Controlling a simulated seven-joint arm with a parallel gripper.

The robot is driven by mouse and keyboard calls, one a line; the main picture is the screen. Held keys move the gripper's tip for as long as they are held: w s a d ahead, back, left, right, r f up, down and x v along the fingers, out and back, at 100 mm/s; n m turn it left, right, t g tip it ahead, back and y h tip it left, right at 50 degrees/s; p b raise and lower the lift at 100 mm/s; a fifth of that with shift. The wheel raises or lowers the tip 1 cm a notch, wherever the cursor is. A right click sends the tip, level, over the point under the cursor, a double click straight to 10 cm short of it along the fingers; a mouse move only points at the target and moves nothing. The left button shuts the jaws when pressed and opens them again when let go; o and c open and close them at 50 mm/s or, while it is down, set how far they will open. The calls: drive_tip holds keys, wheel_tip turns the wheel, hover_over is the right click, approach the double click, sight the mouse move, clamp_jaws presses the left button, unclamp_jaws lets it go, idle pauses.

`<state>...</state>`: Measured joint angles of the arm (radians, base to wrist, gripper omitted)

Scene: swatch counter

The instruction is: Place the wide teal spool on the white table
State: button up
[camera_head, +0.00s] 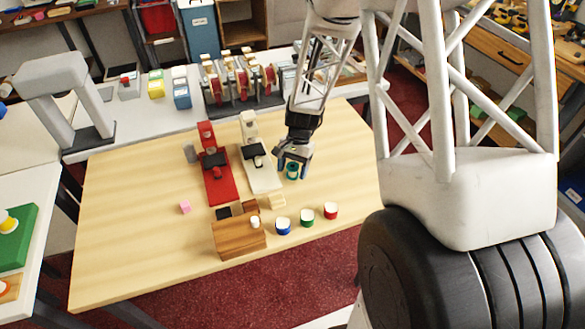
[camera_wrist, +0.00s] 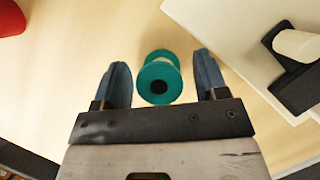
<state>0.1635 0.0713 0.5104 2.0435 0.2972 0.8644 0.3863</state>
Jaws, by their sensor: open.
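The teal spool (camera_head: 292,171) is on the light wooden table (camera_head: 130,225), right of the white stand. It has two teal flanges and a pale middle; the wrist view (camera_wrist: 160,70) looks down on it. My gripper (camera_head: 293,160) is over the spool with its fingers (camera_wrist: 161,62) open on either side. A gap shows between the spool and each finger, so it is not gripped. A white table (camera_head: 135,117) runs behind the wooden one. Another white surface (camera_head: 25,190) shows at the left edge.
A red stand (camera_head: 219,185) and a white stand (camera_head: 265,180) are left of my gripper. Blue (camera_head: 283,226), green (camera_head: 307,218) and red (camera_head: 330,211) spools line the front, beside a wooden block (camera_head: 238,238). Red-reeled devices (camera_head: 240,80) occupy the back table's middle.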

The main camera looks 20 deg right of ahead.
drive_tip(key=shift+r, duration=0.1)
drive_tip(key=v, duration=1.2)
idle(0.5)
drive_tip(key=s+a+r+n+t+h, duration=0.25)
drive_tip(key=s+a+r+n, duration=0.2)
drive_tip(key=s+r, duration=0.85)
drive_tip(key=s+a+r+n+t, duration=0.1)
drive_tip(key=s+r+n, duration=0.1)
drive_tip(key=s, duration=0.5)
drive_tip(key=s+a+r+n+t, duration=0.2)
drive_tip(key=s+r, duration=0.2)
drive_tip(key=s, duration=0.4)
drive_tip(key=shift+a+h, duration=0.2)
drive_tip(key=shift+h, duration=0.25)
drive_tip(key=shift+o, duration=0.5)
drive_tip(key=shift+s+r, duration=0.1)
drive_tip(key=shift+s, duration=0.05)
